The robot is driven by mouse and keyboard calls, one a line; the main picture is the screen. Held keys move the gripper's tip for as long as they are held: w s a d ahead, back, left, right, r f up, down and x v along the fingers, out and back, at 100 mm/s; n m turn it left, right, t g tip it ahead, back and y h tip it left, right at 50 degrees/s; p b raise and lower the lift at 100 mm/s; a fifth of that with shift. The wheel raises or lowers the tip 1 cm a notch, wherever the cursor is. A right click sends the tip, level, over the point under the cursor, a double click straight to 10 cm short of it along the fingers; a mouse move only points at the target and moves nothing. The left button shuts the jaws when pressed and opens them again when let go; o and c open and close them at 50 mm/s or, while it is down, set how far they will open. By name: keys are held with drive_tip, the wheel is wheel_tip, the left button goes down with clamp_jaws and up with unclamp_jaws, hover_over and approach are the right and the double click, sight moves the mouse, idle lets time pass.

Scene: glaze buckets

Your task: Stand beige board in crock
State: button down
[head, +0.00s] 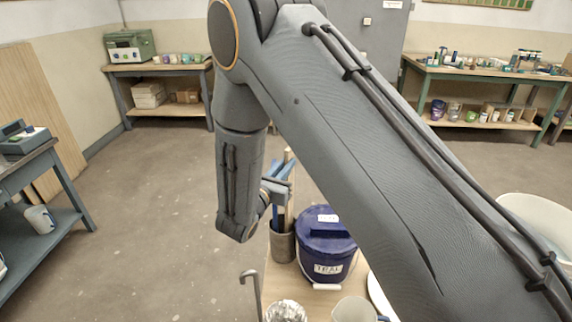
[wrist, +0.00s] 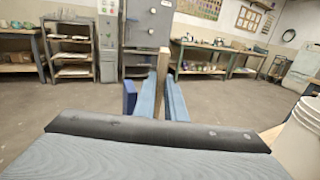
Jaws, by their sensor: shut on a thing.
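The beige board (head: 289,212) is a narrow upright strip beside my gripper (head: 281,190) in the head view. In the wrist view the board (wrist: 162,70) stands between the blue fingers of my gripper (wrist: 162,100), which is shut on it. The crock (head: 282,246) is a grey cylinder directly below, left of the blue bucket. The board's lower part reaches down to the crock's rim in the picture. I cannot tell whether its bottom end is inside or rests on anything. A blue strip shows beside the board above the crock. My arm hides part of the scene.
A dark blue lidded bucket (head: 325,250) labelled TEAL stands close right of the crock on a wooden top (head: 312,298). A whisk-like metal thing (head: 286,311), a hooked rod (head: 251,285) and a pale mug (head: 353,310) are nearer. A white bucket (wrist: 300,135) shows at right in the wrist view.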

wheel_tip(320, 180, down, 3)
drive_tip(key=shift+b, duration=0.9)
drive_tip(key=c, duration=1.2)
unclamp_jaws()
drive_tip(key=shift+o, duration=0.2)
drive_tip(key=shift+a+f+b, duration=0.15)
drive_tip(key=shift+f+b, duration=0.05)
drive_tip(key=shift+b, duration=1.85)
drive_tip(key=shift+s+b, duration=0.15)
drive_tip(key=shift+b, duration=1)
drive_tip(key=shift+s+r+b, duration=0.1)
drive_tip(key=shift+r+b, duration=0.05)
drive_tip(key=shift+b, duration=0.2)
drive_tip(key=shift+s, duration=0.1)
